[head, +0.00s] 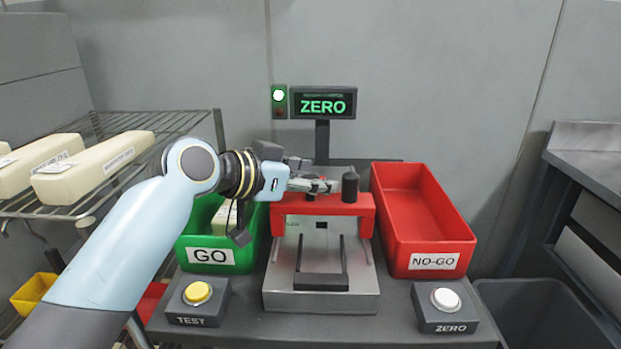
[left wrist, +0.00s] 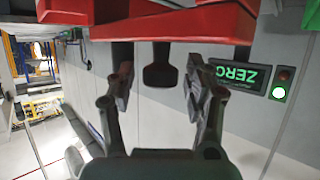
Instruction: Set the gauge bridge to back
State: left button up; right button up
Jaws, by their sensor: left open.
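The red gauge bridge (head: 318,205) spans the far end of the grey gauge base (head: 320,302). A black upright knob (head: 350,184) stands on the bridge's right part. My left gripper (head: 333,186) reaches in from the left, above the bridge and beside the knob. In the left wrist view, the picture is upside down, with the red bridge (left wrist: 150,22) at the top. The knob (left wrist: 160,72) shows there between the two fingers of my gripper (left wrist: 159,88), with a gap on each side. The gripper is open and holds nothing. My right gripper is not in view.
A green GO bin (head: 217,254) with a pale block stands left, a red NO-GO bin (head: 430,249) right and empty. A yellow TEST button (head: 198,293) and white ZERO button (head: 445,299) sit in front. A display (head: 323,103) reading ZERO stands behind.

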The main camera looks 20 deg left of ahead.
pick_arm(q)
grip_shut()
jog(key=shift+w, duration=0.1)
dwell(0.3)
